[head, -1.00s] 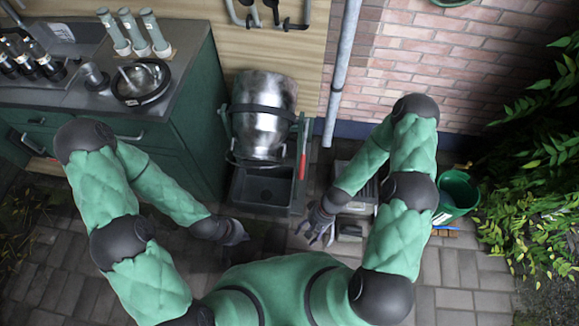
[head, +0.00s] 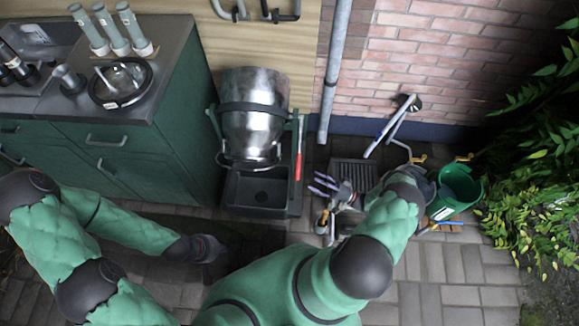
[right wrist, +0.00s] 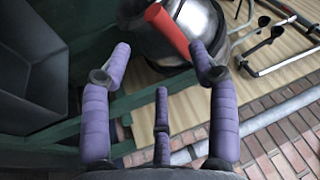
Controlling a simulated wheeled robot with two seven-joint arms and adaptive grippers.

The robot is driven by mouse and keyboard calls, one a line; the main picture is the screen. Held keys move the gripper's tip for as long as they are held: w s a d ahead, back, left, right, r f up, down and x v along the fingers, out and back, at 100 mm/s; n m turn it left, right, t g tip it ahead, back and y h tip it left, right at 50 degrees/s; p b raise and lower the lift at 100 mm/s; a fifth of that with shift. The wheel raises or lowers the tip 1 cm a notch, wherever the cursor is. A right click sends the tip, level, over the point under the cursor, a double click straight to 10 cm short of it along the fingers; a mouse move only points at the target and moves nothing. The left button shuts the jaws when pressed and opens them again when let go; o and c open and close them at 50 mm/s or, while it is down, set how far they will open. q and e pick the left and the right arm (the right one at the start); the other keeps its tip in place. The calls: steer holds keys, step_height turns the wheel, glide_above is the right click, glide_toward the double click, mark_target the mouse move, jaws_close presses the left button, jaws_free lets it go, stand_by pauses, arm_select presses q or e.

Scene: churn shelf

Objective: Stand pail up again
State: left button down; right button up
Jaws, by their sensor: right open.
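The metal pail (head: 252,125) hangs in a green frame (head: 213,122) with a dark band around it. It is tilted, its lower end over a dark tub (head: 258,192). A red handle (head: 299,166) is on the frame's right side. My right gripper (head: 320,184) is open and empty, right of the tub and handle. In the right wrist view its purple fingers (right wrist: 158,60) are spread. The red handle (right wrist: 168,30) shows beyond the fingertips, with the pail (right wrist: 190,25) behind. My left gripper (head: 212,248) is low and left of the tub, in shadow; its fingers are unclear.
A green cabinet (head: 150,160) with a bowl and several cylinders on top stands left. A grey downpipe (head: 338,75) runs up the wall. A drain grate (head: 352,172), tools and a green bucket (head: 456,190) are at right. Leaves (head: 535,205) lie beyond.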

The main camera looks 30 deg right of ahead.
mark_target(298, 168)
steer(key=shift+t, duration=0.5)
steer(key=x, duration=0.5)
steer(key=b+x, duration=0.1)
steer(key=x, duration=0.4)
steer(key=shift+w+d+r, duration=0.2)
steer(key=shift+d, duration=0.2)
jaws_close()
